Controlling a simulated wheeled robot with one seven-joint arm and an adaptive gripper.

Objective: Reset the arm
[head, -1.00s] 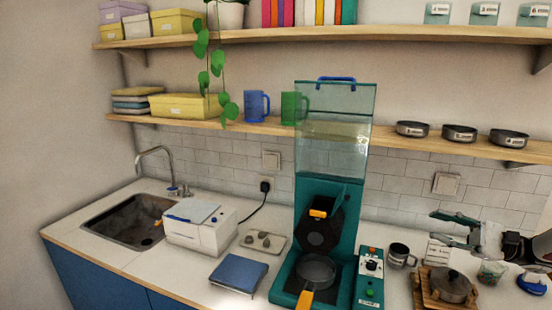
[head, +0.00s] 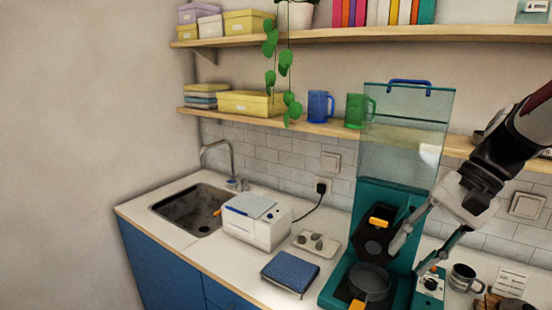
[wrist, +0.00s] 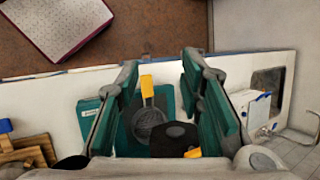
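My gripper (head: 405,252) is open and empty. In the head view it hangs in front of the right side of the teal machine (head: 407,288), with its fingers spread and pointing down. In the wrist view my gripper (wrist: 163,75) shows two teal-padded fingers wide apart. Between and below them are a dark round pan (wrist: 149,124) with a yellow handle and a black part of the machine. I cannot tell the exact gap to the machine, but nothing is between the fingertips.
A white box-like device (head: 257,222), a tray with stones (head: 316,243) and a blue book (head: 290,272) lie left of the machine. A metal mug (head: 463,278) stands to its right. Shelves hold a blue mug (head: 320,106) and a green mug (head: 357,111). A sink (head: 190,208) is at left.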

